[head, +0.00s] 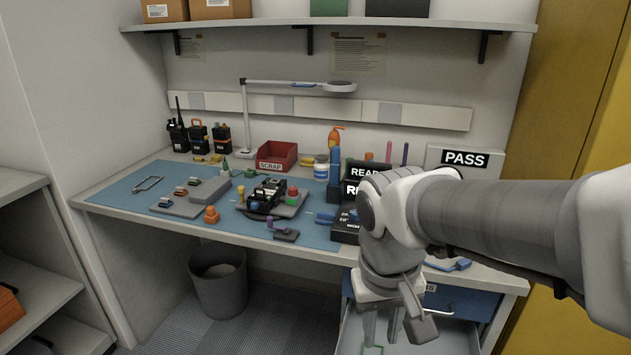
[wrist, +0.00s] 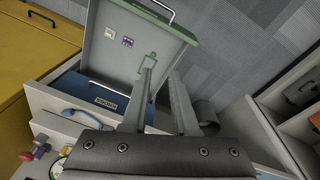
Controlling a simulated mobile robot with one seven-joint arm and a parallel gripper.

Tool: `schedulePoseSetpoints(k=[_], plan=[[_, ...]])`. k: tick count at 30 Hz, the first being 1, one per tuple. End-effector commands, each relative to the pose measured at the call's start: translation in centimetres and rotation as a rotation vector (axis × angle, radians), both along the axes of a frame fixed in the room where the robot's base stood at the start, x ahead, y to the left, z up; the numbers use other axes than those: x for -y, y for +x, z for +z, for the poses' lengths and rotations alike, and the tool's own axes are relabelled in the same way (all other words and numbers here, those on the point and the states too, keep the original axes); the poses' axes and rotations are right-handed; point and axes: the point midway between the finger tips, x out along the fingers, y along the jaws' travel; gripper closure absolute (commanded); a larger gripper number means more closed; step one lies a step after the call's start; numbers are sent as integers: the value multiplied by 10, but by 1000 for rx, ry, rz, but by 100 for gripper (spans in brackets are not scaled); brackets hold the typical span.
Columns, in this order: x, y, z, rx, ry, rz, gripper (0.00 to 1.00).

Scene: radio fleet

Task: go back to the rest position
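My gripper (head: 382,335) hangs pointing down over an open drawer (head: 445,335) at the lower right of the bench in the head view. In the wrist view my gripper (wrist: 162,76) has its two fingers apart, with nothing visible held between them. The drawer (wrist: 118,68) has a pale interior and a green front edge. A small green piece (wrist: 152,58) shows in the drawer near the left fingertip; I cannot tell whether they touch. My arm reaches in from the right and hides part of the bench.
The blue mat (head: 130,192) carries a dark radio assembly (head: 266,194), grey blocks and small parts. A red scrap bin (head: 276,156), lamp (head: 244,120) and PASS box (head: 464,160) stand behind. A waste bin (head: 219,285) is under the bench. A yellow cabinet (head: 590,120) stands right.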

Motion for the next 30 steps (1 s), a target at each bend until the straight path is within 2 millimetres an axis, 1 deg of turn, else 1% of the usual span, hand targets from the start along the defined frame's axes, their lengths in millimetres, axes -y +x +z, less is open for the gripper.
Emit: schedulePoseSetpoints(k=[1,6,15,17,23,30], plan=[[8,-5,8,48,20,-16,73],[27,-22,28,188,67,-45,73],[49,-47,47,400,90,-86,73],[49,-46,69,394,91,-81,73],[48,-46,113,390,91,-80,73],[48,-46,175,390,92,-80,73]])
